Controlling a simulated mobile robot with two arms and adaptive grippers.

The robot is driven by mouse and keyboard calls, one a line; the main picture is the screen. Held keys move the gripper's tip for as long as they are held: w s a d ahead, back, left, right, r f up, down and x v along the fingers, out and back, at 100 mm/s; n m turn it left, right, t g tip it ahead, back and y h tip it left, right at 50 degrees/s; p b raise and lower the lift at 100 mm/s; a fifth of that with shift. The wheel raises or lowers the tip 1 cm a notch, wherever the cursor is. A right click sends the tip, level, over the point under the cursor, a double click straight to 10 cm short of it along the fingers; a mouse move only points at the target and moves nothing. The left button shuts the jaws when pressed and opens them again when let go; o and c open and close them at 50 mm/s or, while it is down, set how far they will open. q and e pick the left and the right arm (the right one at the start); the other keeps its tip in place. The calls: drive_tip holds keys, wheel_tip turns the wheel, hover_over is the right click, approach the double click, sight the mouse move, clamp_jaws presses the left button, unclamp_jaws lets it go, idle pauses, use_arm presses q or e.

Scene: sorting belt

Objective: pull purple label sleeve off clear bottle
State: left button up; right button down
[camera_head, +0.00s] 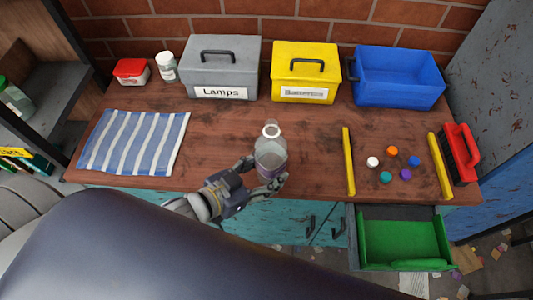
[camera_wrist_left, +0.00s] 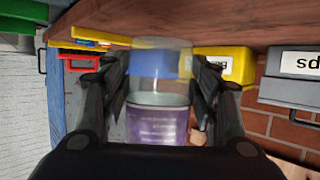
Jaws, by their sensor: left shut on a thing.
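A clear bottle (camera_head: 269,145) with a pale top stands upright, or nearly so, near the table's front edge in the head view. Its purple label sleeve (camera_head: 272,171) shows around the lower part, partly hidden by the fingers. My left gripper (camera_head: 269,184) comes in from the left and is shut around the bottle's lower part. In the left wrist view, its fingers (camera_wrist_left: 160,82) flank the bottle (camera_wrist_left: 158,66) and the sleeve (camera_wrist_left: 158,122) with pale print. I cannot tell whether the fingers press on the sleeve or bare plastic. My right gripper is not in view.
A grey Lamps box (camera_head: 223,77), a yellow box (camera_head: 305,82) and an empty blue bin (camera_head: 398,88) stand at the back. Several coloured caps (camera_head: 386,177) lie between yellow bars. A striped cloth (camera_head: 133,141) lies left. An open green drawer (camera_head: 404,264) juts out at front right.

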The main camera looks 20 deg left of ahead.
use_arm(q)
drive_tip(key=s+d+r+p, duration=0.2)
drive_tip(key=s+r+p, duration=0.1)
drive_tip(key=s+p, duration=0.3)
drive_tip(key=s+d+r+p, duration=0.2)
drive_tip(key=s+p, duration=0.5)
drive_tip(key=s, duration=0.2)
drive_tip(key=s+d+r+p, duration=0.2)
drive_tip(key=s+r+p, duration=0.1)
drive_tip(key=s+p, duration=0.4)
drive_tip(key=shift+s+d+r, duration=0.35)
drive_tip(key=shift+s+d, duration=0.05)
drive_tip(key=shift+s, duration=0.25)
